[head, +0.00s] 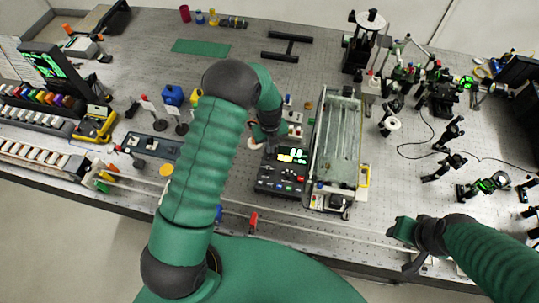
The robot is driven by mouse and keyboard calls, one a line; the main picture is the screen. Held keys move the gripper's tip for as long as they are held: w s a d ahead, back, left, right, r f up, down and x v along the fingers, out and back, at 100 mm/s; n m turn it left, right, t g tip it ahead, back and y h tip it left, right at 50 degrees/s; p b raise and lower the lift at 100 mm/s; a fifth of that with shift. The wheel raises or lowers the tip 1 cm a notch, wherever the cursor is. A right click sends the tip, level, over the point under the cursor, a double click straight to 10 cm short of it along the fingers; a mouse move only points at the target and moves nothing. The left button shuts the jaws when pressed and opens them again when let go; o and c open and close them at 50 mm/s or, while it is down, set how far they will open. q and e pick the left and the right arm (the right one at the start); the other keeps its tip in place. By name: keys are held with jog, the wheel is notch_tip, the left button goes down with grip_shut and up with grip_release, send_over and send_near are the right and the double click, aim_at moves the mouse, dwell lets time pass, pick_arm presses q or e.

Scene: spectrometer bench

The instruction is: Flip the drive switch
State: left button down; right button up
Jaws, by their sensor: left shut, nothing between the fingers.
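A dark control box (281,177) with a lit yellow-green display and small coloured buttons stands on the bench in front of me. A small pale panel (295,117) lies just behind it. I cannot make out which small part is the drive switch. My left arm reaches across the middle, and its gripper (267,139) is shut and empty beside the back left of the control box, near the small panel. The arm partly hides that area, and any contact is unclear. My right gripper (408,243) is at the bench's front edge, away from the box; its fingers are too unclear to read.
A long glass-topped tank (339,140) stands close to the right of the control box. Optical mounts (441,92) crowd the right side. Racks of coloured items (40,98) fill the left. A green mat (201,47) lies on clear bench at the back.

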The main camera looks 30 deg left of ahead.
pick_arm(q)
jog(key=shift+f+b, duration=0.3)
jog(key=shift+f, duration=0.15)
notch_tip(320, 180, up, 7)
jog(key=p, duration=0.5)
jog(key=shift+r, duration=0.1)
dwell(0.5)
